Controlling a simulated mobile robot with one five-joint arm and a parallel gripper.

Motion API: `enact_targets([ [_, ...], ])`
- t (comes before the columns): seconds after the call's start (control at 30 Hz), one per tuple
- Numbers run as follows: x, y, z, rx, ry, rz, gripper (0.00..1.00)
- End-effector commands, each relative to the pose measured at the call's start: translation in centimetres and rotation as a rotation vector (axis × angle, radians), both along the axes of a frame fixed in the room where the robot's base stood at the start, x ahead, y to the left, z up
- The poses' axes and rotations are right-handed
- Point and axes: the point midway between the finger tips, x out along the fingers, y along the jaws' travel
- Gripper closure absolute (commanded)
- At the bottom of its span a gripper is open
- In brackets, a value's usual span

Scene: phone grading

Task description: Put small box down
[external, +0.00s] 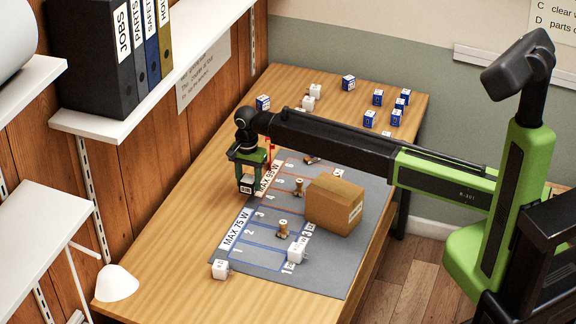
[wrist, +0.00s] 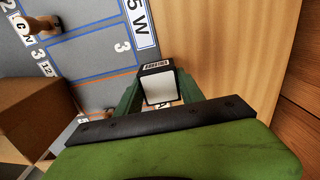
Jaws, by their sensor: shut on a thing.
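My gripper (external: 247,184) is at the left edge of the grey mat (external: 335,270), beside the "MAX 95 W" label.
A large brown cardboard box (external: 334,205) stands on the mat's right side. Wooden pegs (external: 283,229) and white boxes (external: 297,251) stand on the mat. Several blue-and-white boxes (external: 378,97) stand at the back. Bare wood (wrist: 220,50) lies beside the mat.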

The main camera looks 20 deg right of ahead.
Motion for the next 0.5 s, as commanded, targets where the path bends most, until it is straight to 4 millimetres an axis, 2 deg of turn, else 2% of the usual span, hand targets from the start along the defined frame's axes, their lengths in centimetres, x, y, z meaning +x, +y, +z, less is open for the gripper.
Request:
enact_targets([
  [0.1,0.0,0.0,-2.5,0.0,0.0,0.0,0.96],
  [0.2,0.0,0.0,-4.1,0.0,0.0,0.0,0.96],
  [0.27,0.0,0.0,-4.2,0.0,0.0,0.0,0.96],
  [0.3,0.0,0.0,-4.0,0.0,0.0,0.0,1.0],
  [0.5,0.0,0.0,-3.8,0.0,0.0,0.0,1.0],
])
